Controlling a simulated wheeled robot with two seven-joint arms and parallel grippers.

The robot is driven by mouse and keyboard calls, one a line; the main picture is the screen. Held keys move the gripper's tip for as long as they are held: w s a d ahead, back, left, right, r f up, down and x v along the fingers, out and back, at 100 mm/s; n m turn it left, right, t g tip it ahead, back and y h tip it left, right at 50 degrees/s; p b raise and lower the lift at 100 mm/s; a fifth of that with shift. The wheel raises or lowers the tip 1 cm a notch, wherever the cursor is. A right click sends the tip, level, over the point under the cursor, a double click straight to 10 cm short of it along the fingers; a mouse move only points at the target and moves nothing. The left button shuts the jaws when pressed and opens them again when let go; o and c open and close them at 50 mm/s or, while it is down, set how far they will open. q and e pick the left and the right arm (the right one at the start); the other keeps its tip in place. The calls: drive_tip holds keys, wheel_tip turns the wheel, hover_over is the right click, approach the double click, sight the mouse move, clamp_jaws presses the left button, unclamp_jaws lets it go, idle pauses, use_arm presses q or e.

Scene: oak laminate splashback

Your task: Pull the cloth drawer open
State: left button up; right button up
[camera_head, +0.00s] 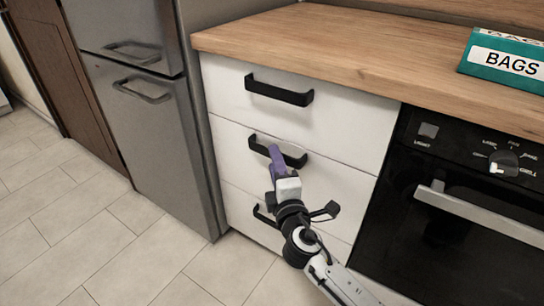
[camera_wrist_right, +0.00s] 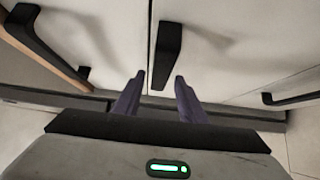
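The white cabinet has a top drawer (camera_head: 225,82), a middle drawer (camera_head: 340,180) and a bottom drawer (camera_head: 238,205), all closed. No label marks which is the cloth drawer. My right gripper (camera_head: 274,152) is at the black handle of the middle drawer (camera_head: 295,160). In the right wrist view, its purple fingers (camera_wrist_right: 159,80) are apart, and the near end of that handle (camera_wrist_right: 168,45) shows between their tips. I cannot tell whether they touch it. My left gripper is not in view.
The top handle (camera_head: 280,92) and bottom handle (camera_head: 264,216) are close to the arm. A black oven (camera_head: 450,230) is on the right, a grey fridge (camera_head: 155,130) on the left. A teal BAGS box (camera_head: 505,62) stands on the wooden worktop (camera_head: 330,50). The tiled floor (camera_head: 120,250) is clear.

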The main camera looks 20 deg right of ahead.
drive_tip(key=w, duration=0.4)
drive_tip(key=shift+d, duration=0.2)
clamp_jaws()
